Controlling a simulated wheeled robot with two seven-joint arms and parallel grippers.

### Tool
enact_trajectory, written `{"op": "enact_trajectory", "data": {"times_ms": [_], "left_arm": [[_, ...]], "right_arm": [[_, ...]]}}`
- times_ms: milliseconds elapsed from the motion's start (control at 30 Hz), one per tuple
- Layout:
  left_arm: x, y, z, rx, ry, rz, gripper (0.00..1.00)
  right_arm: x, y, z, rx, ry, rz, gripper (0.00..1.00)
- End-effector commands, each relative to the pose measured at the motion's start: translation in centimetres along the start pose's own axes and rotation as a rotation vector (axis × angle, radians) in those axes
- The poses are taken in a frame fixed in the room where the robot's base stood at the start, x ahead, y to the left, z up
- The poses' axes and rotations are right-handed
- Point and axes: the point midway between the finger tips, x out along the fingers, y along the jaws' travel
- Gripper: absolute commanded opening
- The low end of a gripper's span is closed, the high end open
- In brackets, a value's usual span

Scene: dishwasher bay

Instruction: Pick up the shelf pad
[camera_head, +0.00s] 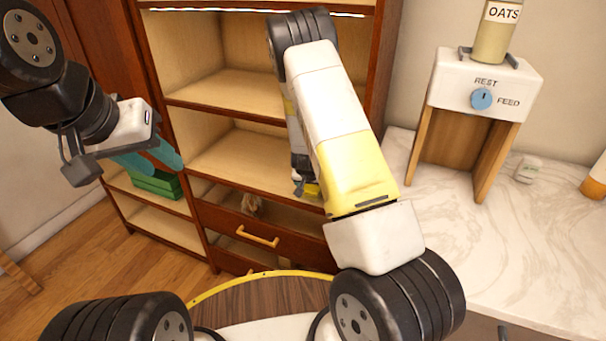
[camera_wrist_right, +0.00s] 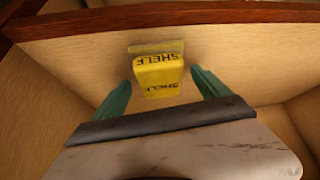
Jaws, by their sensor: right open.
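The shelf pad (camera_wrist_right: 158,78) is a small yellow block with the word SHELF on two faces, upside down in the right wrist view. It is against the pale wood of the cabinet. My right gripper (camera_wrist_right: 161,82) is open, with one teal finger on each side of the pad and gaps visible between. Whether the fingers reach around it in depth is unclear. In the head view my right arm reaches into the cabinet and hides most of that gripper. My left gripper (camera_head: 167,167) is at the left, its two teal fingers apart and empty, in front of the cabinet.
The wooden cabinet (camera_head: 225,85) has open shelves and drawers with a yellow handle (camera_head: 258,237). A green box (camera_head: 155,184) sits on a low shelf. At right, a marble counter (camera_head: 440,200) carries a REST/FEED dispenser (camera_head: 455,85) with an OATS jar (camera_head: 494,38).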

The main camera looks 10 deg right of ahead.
Motion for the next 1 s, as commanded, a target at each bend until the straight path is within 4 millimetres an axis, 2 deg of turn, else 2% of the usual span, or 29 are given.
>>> {"op": "enact_trajectory", "data": {"times_ms": [67, 400, 767, 1000], "left_arm": [[0.0, 0.0, 0.0, 0.0, 0.0, 0.0, 0.36], [0.0, 0.0, 0.0, 0.0, 0.0, 0.0, 0.36], [0.0, 0.0, 0.0, 0.0, 0.0, 0.0, 0.36], [0.0, 0.0, 0.0, 0.0, 0.0, 0.0, 0.36]], "right_arm": [[0.0, 0.0, 0.0, 0.0, 0.0, 0.0, 0.86], [-0.1, 0.0, 0.0, 0.0, -0.001, 0.0, 0.21], [-0.4, -0.1, -0.2, -0.001, 0.0, -0.001, 0.2], [-2.6, -0.2, -1.6, -0.001, 0.002, -0.002, 0.2]]}}
